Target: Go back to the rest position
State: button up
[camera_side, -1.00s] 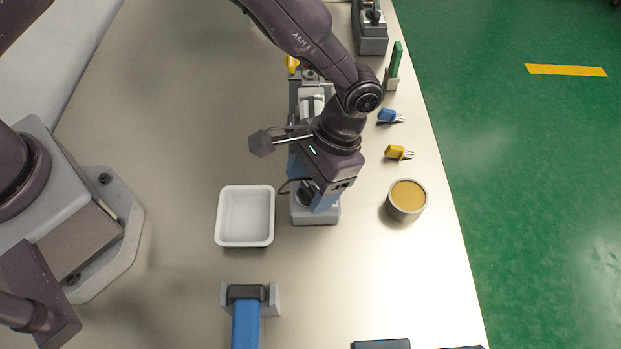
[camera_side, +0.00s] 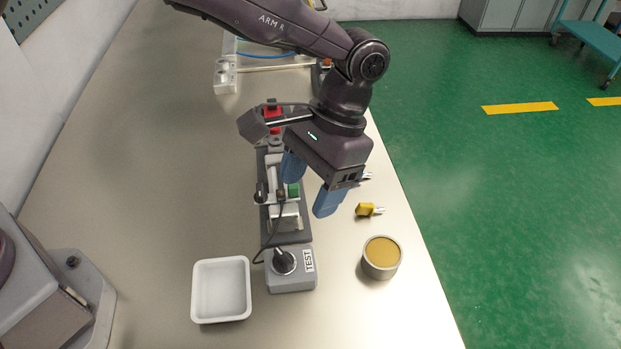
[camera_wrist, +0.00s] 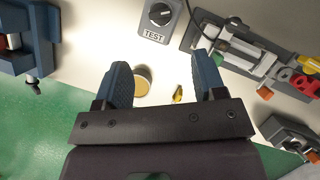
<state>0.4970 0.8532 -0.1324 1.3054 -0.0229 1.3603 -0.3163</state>
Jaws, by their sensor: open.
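My gripper (camera_side: 308,185) has two blue fingers spread apart, with nothing between them. In the side view it hangs in the air above the right part of the thermoformer fixture (camera_side: 290,225). In the wrist view the gripper (camera_wrist: 162,80) is also open and empty. The grey box marked TEST, with a black knob (camera_side: 284,262), stands on the table in front of the fixture. The test box also shows at the top of the wrist view (camera_wrist: 153,34). The fingers are clear of the box and its knob. Part of the fixture is hidden behind my gripper.
A white tray (camera_side: 221,318) stands left of the test box. A round tin with tan contents (camera_side: 381,257) and a yellow connector (camera_side: 366,210) lie near the table's right edge. A power strip (camera_side: 225,76) is at the back. The left table area is clear.

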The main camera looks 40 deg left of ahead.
jog(key=shift+w+r, duration=0.1)
dwell(0.4)
jog(key=s+a+r+n+t, duration=0.1)
jog(key=s+a+r+t, duration=0.4)
jog(key=a, duration=0.8)
jog(key=s+a+r+n+t+h, duration=0.1)
jog(key=s+a+r+t, duration=0.3)
jog(key=s+a+r, duration=0.8)
jog(key=shift+a+r+n+t, duration=0.4)
jog(key=shift+a+r+n, duration=0.1)
jog(key=shift+r+n, duration=0.1)
